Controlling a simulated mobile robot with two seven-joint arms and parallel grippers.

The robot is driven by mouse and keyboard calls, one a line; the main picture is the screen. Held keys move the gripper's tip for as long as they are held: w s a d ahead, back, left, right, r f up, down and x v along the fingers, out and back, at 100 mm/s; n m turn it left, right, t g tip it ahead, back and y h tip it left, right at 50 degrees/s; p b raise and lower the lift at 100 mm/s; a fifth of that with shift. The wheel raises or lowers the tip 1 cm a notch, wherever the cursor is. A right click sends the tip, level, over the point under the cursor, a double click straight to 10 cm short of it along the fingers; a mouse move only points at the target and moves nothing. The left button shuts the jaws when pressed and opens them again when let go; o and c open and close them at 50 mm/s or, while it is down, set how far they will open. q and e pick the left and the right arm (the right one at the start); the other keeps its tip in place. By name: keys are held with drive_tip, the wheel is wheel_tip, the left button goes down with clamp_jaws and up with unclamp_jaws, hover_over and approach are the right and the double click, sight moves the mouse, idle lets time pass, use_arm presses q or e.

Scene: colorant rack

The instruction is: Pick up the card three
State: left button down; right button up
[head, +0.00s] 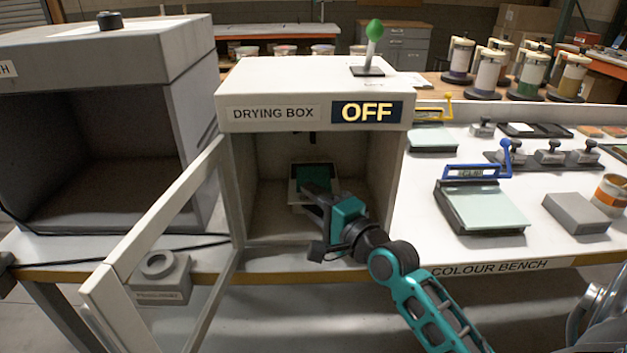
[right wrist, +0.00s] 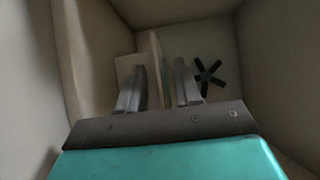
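A card with a teal patch and pale border (head: 316,172) is inside the open drying box (head: 277,73), towards its back. I cannot read a number on it. My right gripper (head: 312,190) reaches through the box's front opening and covers the card's lower part. In the right wrist view the two fingers (right wrist: 161,72) are apart, with a thin pale upright edge (right wrist: 154,48), apparently the card's, between them. I see no clear contact with either finger. A paler panel (right wrist: 127,66) is behind the left finger. My left gripper is not in view.
The drying box's framed door (head: 140,243) stands open on the left. The box walls are close around my gripper, and a dark fan (right wrist: 208,74) is on the back wall. An OFF sign (head: 366,112) and a green-knobbed lever (head: 374,45) are on the box.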

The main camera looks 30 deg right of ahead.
clamp_jaws()
idle(0.5)
